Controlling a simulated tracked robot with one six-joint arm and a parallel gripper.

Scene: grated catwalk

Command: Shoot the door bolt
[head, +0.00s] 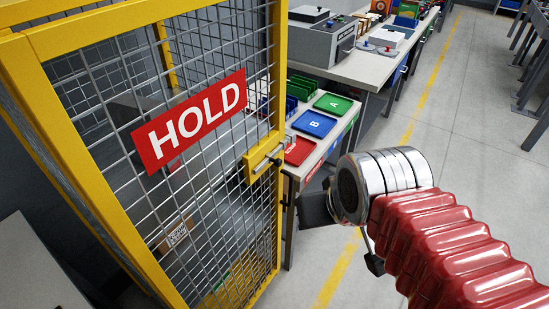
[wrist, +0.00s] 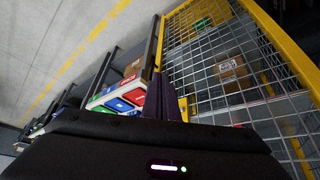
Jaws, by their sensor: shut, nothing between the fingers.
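The door bolt (head: 268,160) is a small metal rod on a yellow plate at the right edge of a yellow-framed mesh door (head: 200,150). A red HOLD sign (head: 190,120) hangs on the mesh. In the head view my gripper (head: 316,208) is a dark shape right of and below the bolt, apart from it in the picture and partly hidden by my wrist. In the wrist view the fingers of my gripper (wrist: 163,100) are together and empty, pointing toward the door's yellow edge post. I cannot make out the bolt in the wrist view.
A bench (head: 345,135) with green, blue and red trays (head: 316,123) stands right behind the door edge. A grey machine (head: 315,40) sits farther back. A cardboard box (head: 175,235) is inside the cage. Grey floor with a yellow line (head: 415,120) is open to the right.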

